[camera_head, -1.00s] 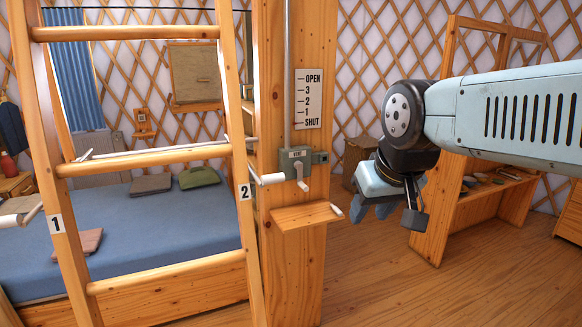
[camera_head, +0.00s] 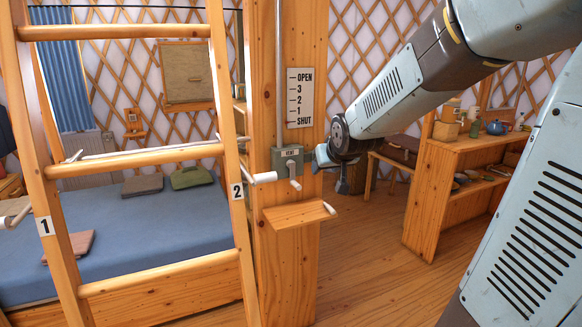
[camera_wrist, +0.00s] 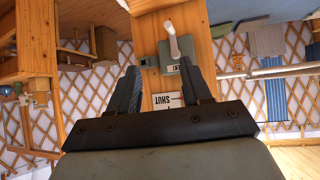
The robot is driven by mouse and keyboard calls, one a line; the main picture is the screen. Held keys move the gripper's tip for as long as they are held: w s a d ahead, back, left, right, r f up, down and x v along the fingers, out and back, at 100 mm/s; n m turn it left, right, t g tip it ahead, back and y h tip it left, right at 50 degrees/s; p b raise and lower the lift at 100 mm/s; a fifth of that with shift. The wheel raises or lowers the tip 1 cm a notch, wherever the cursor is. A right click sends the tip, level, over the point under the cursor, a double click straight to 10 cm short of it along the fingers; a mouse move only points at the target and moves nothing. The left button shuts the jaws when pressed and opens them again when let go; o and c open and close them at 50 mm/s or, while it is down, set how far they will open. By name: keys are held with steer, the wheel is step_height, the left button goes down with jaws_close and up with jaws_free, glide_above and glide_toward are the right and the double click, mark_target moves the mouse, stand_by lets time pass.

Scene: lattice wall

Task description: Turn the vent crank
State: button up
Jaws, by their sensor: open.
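The vent crank is a grey box (camera_head: 288,160) labelled VENT on a wooden post, with a pale handle (camera_head: 295,184) hanging below it. Above it is a scale plate (camera_head: 299,97) reading OPEN, 3, 2, 1, SHUT. My gripper (camera_head: 321,158) is at the right side of the box, mostly hidden behind my wrist. In the wrist view, upside down, my gripper (camera_wrist: 158,68) is open and empty. The box (camera_wrist: 172,57) and pale handle (camera_wrist: 180,40) lie just beyond its fingertips; the handle is not between them. I cannot tell whether anything touches.
A ladder (camera_head: 140,160) with labels 1 and 2 and pale handles stands left, before a blue bed (camera_head: 150,225). A shelf unit (camera_head: 455,170) stands right. Open floor lies between.

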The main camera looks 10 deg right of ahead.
mark_target(296, 186)
steer(key=w+f+n+t+y, duration=0.1)
steer(key=w+f+t, duration=0.1)
steer(key=w+f, duration=0.3)
steer(key=w+a+f+n+t+y, duration=0.1)
steer(key=w+f, duration=0.4)
steer(key=w, duration=0.5)
steer(key=w+a+f+n+t, duration=0.1)
steer(key=w+f+t, duration=0.3)
steer(key=w, duration=0.4)
steer(key=shift+w+f+n+y, duration=0.3)
steer(key=shift+f+y, duration=0.1)
steer(key=shift+f, duration=0.3)
steer(key=shift+w+f+n+t+y, duration=0.3)
steer(key=shift+f+n+y, duration=0.1)
steer(key=shift+f, duration=0.3)
steer(key=shift+c, duration=0.2)
steer(key=c, duration=0.5)
steer(key=shift+c, duration=0.2)
